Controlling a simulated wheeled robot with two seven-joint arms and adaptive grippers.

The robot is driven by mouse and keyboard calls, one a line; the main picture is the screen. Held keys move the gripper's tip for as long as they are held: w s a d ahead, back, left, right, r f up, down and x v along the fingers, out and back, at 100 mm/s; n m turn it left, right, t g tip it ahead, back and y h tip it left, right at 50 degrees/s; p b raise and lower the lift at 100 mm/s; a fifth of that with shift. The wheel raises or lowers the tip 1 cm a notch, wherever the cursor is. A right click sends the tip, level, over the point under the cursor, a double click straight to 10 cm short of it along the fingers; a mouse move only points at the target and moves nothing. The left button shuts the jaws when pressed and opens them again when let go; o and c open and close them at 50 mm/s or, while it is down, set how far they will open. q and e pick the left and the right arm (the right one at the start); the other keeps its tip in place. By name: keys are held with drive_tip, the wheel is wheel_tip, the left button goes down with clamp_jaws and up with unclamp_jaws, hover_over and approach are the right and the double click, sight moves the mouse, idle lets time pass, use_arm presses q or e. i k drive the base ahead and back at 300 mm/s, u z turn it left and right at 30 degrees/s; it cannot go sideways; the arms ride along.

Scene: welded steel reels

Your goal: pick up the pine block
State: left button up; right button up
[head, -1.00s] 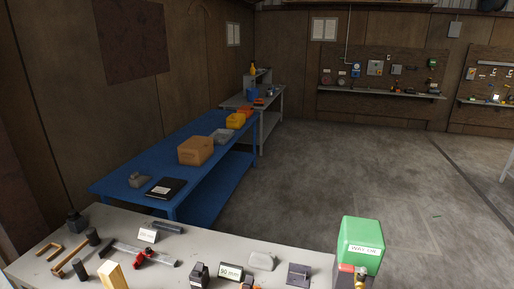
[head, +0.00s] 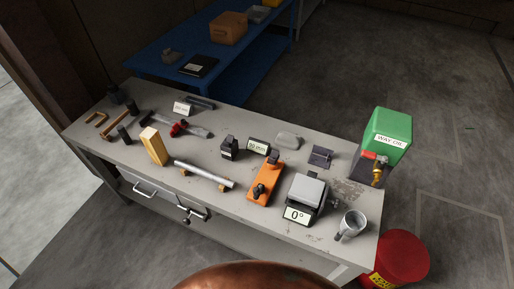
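The pine block (head: 153,146) is a pale yellow, upright wooden block in the head view. It stands near the front edge of the grey workbench (head: 228,155), left of its middle. A metal rod (head: 204,174) on small wooden supports lies just to its right. Neither of my grippers is in view, and nothing touches the block from above.
An orange tool (head: 265,182), a grey box marked 0° (head: 305,195), a metal cup (head: 351,224) and a green oil can (head: 387,133) are to the right. A red bin (head: 400,258) stands on the floor.

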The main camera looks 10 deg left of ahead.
sight(151, 138)
drive_tip(key=u, duration=1.25)
